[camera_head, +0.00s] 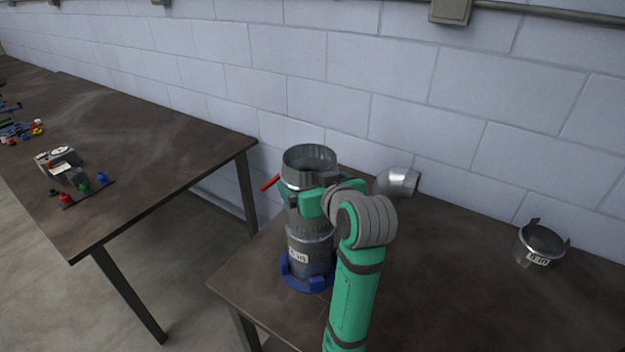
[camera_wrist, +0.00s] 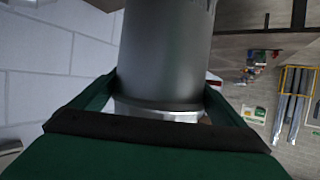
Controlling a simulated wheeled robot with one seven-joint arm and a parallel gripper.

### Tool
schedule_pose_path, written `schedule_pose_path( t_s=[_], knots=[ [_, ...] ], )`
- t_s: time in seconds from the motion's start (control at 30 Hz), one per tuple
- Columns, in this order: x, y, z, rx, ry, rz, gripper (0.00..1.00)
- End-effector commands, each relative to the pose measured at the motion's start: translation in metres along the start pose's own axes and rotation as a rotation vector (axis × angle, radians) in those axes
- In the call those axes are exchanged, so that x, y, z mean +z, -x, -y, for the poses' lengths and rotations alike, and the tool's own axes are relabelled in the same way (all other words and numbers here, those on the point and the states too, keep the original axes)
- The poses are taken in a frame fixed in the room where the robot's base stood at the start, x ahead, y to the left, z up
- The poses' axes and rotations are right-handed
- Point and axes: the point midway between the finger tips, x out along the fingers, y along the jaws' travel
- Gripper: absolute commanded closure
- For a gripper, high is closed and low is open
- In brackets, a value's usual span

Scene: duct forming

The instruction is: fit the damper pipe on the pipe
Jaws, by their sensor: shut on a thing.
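The damper pipe (camera_head: 308,162) is a short grey metal cylinder with an open top and a red handle on its left side. It is upright directly above the pipe (camera_head: 311,250), a grey metal cylinder with a white label, standing in a blue holder (camera_head: 306,283). The two look in line, and I see no clear gap; my gripper partly covers the join, so I cannot tell whether it is fully seated. My gripper (camera_head: 312,203) is shut on the damper pipe from the right. The wrist view shows my green fingers either side of the grey metal wall (camera_wrist: 165,50).
A metal elbow (camera_head: 398,182) lies behind my arm near the wall. A labelled metal cap (camera_head: 541,245) sits at the right of the table (camera_head: 470,300). A second table (camera_head: 150,130) on the left holds small coloured parts. The block wall stands close behind.

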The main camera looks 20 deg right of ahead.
Motion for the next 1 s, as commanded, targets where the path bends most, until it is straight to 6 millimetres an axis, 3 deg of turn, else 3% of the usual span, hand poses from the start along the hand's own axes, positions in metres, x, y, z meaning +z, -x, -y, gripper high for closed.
schedule_pose_path(
  t_s=[0.33, 0.37, 0.4, 0.73, 1.0],
  knots=[
    [-0.001, 0.0, 0.001, -0.001, 0.001, -0.002, 0.38],
    [-0.001, 0.0, 0.001, -0.001, 0.001, -0.002, 0.03],
    [-0.001, 0.0, 0.001, -0.001, 0.001, -0.002, 0.0],
    [-0.001, 0.007, 0.0, 0.001, 0.0, -0.001, 0.0],
    [-0.002, 0.051, 0.001, 0.0, 0.002, -0.004, 0.0]
  ],
)
